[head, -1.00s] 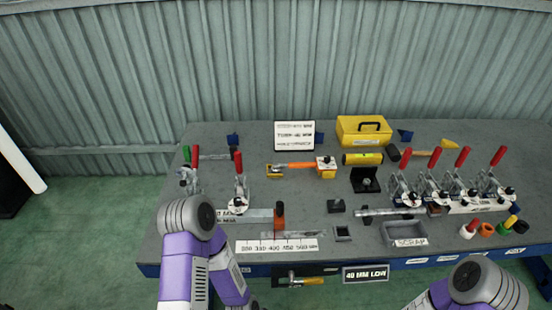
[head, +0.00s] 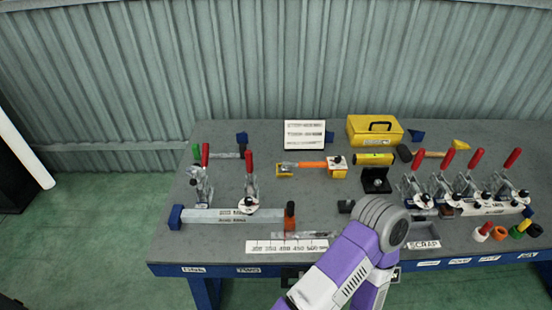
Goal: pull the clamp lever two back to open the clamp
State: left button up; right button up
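Toggle clamps with red levers stand in two groups on the grey bench. A row of several clamps stands at the right; its levers include the leftmost (head: 418,159), the second (head: 447,159), the third (head: 477,158) and the rightmost (head: 512,158), all tilted up to the right. Two more clamps stand at the left, with a far-left lever (head: 205,155) and a lever beside it (head: 250,162), both nearly upright. I cannot tell which is clamp lever two. One purple and white arm of mine reaches over the bench's front edge; neither gripper shows.
A long metal bar (head: 215,215) lies at the left front. Coloured cylinders (head: 517,231) stand at the right front. My arm partly hides the scrap tray.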

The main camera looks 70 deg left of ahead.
aim_at(248, 154)
jog(key=k, duration=1)
jog(key=u, duration=1.1)
jog(key=i, duration=0.2)
jog(key=u, duration=0.15)
